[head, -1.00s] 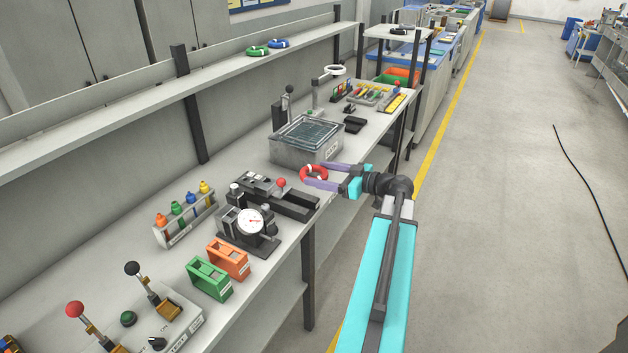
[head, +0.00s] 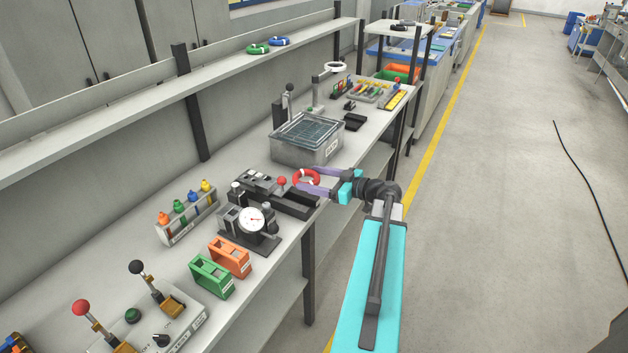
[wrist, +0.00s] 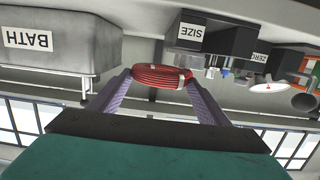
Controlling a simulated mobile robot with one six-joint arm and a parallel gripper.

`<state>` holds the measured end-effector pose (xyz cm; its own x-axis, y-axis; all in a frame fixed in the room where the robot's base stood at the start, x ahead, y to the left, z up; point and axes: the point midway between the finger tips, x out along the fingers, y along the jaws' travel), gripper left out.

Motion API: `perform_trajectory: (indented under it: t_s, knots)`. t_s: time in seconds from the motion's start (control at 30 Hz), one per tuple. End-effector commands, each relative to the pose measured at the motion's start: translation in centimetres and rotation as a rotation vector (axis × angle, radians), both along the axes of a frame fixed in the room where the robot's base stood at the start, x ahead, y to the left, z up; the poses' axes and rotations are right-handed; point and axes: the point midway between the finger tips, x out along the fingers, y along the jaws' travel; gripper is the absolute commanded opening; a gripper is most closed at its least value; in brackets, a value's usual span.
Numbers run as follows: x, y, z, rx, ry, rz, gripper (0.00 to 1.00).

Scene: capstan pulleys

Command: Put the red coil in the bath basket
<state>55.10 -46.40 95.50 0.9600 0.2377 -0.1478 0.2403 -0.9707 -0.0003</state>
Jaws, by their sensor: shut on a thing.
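The red coil (head: 306,177) is held between the two purple fingers of my gripper (head: 312,182), over the front part of the bench. In the wrist view the red coil (wrist: 160,76) spans the gap between the fingertips, with a pale band on it. The bath (head: 306,140) is a grey metal box with a wire basket (head: 308,131) in its open top, behind the coil on the bench. The bath also shows in the wrist view (wrist: 70,60), labelled BATH, to the left of the coil and apart from it.
A black device with a red knob (head: 282,181) and a dial gauge (head: 251,220) stand left of my gripper. A lever stand (head: 289,103) and a lamp-like stand (head: 316,95) are behind the bath. Green (head: 258,48) and blue coils (head: 280,41) lie on the shelf.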

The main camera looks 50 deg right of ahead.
Motion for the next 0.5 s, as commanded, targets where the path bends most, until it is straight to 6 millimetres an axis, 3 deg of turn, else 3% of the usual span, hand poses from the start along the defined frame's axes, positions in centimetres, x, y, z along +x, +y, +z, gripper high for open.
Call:
perform_trajectory:
  t_s: [0.5]
  knots:
    - [-0.06, -0.02, -1.15, 0.000, 0.000, -0.002, 0.48]
